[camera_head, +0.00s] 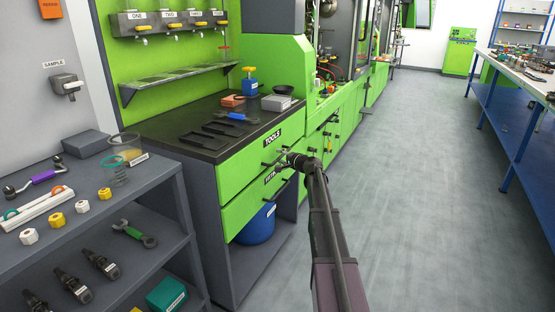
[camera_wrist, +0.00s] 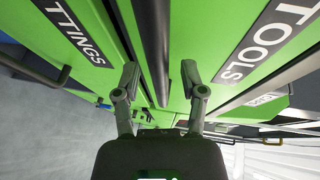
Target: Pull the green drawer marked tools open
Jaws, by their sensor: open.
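The green tools drawer (camera_head: 239,168) is the upper drawer under the dark worktop, and its front looks flush with the cabinet. Its black TOOLS label (camera_head: 272,136) also shows at the right of the wrist view (camera_wrist: 262,42). My gripper (camera_head: 284,158) is in front of this drawer, and in the wrist view (camera_wrist: 160,74) its two fingers are apart. A dark handle bar (camera_wrist: 154,40) runs between the fingers, with a gap on each side. In the head view my gripper partly hides the handle. Contact with the bar is not visible.
The green fittings drawer (camera_head: 242,208) is just below, with its own dark handle (camera_wrist: 32,70). A blue bin (camera_head: 257,224) stands underneath. A grey shelf unit (camera_head: 178,205) with parts is at the left. The grey floor (camera_head: 400,200) to the right is clear.

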